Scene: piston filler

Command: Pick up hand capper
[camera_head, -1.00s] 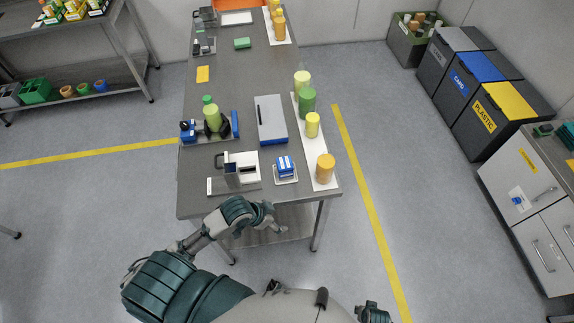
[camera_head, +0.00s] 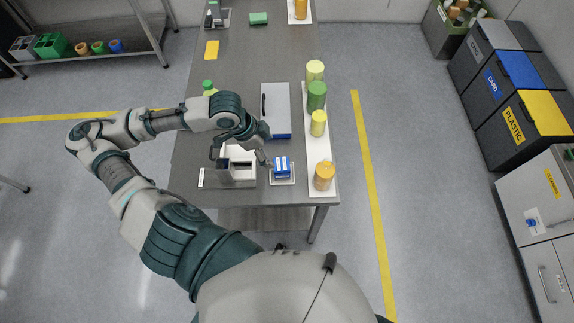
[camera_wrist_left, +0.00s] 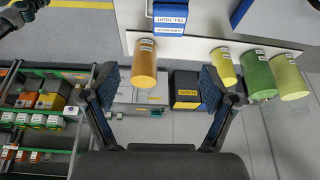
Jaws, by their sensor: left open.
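A small blue block with white labels (camera_head: 282,168), which I take to be the hand capper, sits on a small pale tray (camera_head: 283,182) near the table's front edge. It also shows at the top of the left wrist view (camera_wrist_left: 170,17), ahead of the spread fingers. My left gripper (camera_head: 264,147) is open and empty, above the table just left of and behind the block, apart from it. Its two fingers show wide apart in the left wrist view (camera_wrist_left: 160,85). My right gripper does not show.
A grey and white holder (camera_head: 236,168) stands left of the block, close under my left gripper. A white strip with several cylinders (camera_head: 318,123) runs along the right edge. A grey and blue case (camera_head: 276,110) lies behind.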

